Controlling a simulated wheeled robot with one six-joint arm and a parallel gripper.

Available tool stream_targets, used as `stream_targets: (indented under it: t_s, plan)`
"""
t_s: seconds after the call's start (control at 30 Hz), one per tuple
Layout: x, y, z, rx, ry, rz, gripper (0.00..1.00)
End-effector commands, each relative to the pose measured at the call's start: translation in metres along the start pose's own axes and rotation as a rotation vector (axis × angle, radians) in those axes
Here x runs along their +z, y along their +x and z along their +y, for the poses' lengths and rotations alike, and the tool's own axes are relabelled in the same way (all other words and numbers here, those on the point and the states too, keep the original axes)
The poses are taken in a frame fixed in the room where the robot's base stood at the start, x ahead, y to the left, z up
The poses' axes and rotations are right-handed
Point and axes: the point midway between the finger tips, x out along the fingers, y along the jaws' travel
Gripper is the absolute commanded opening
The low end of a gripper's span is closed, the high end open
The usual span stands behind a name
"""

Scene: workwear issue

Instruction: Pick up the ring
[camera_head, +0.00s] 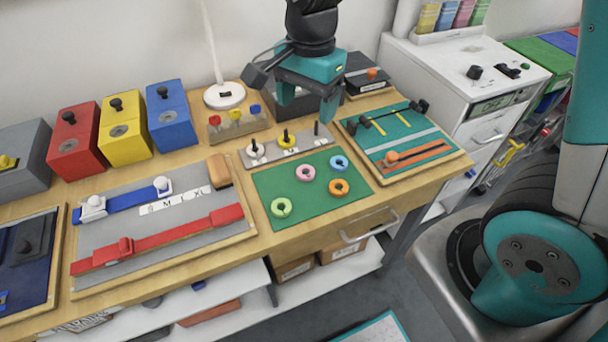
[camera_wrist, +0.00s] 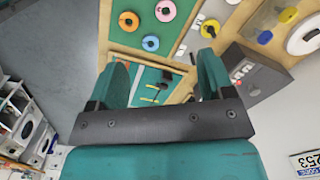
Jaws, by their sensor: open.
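Several rings lie flat on a green mat (camera_head: 310,207): a pink ring (camera_head: 305,173), a blue ring (camera_head: 339,163), an orange ring (camera_head: 338,188) and a green ring (camera_head: 281,207). My gripper (camera_head: 307,106) is open and empty, above and behind the peg board. The wrist view shows the orange ring (camera_wrist: 128,21), pink ring (camera_wrist: 165,11) and blue ring (camera_wrist: 150,43) beyond my fingers (camera_wrist: 163,72).
To the right of the mat is a tool belt board (camera_head: 405,139); to the left, a larger strap board (camera_head: 160,235). Red (camera_head: 75,146), yellow (camera_head: 124,133) and blue (camera_head: 171,121) boxes stand at the back left.

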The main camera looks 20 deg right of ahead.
Motion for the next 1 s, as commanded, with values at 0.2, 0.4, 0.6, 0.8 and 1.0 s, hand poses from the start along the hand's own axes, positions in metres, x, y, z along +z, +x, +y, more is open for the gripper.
stream_targets:
  t_s: [0.2, 0.4, 0.6, 0.8, 1.0]
  plan:
    - [-0.015, 0.026, -0.011, 0.028, 0.216, 0.039, 0.74]
    - [-0.017, 0.067, -0.009, 0.033, 0.222, 0.039, 0.74]
    - [-0.018, 0.111, -0.008, 0.030, 0.220, 0.039, 0.74]
    - [-0.019, 0.136, -0.008, 0.027, 0.219, 0.039, 0.74]
    - [-0.021, 0.149, -0.008, 0.027, 0.220, 0.039, 0.74]
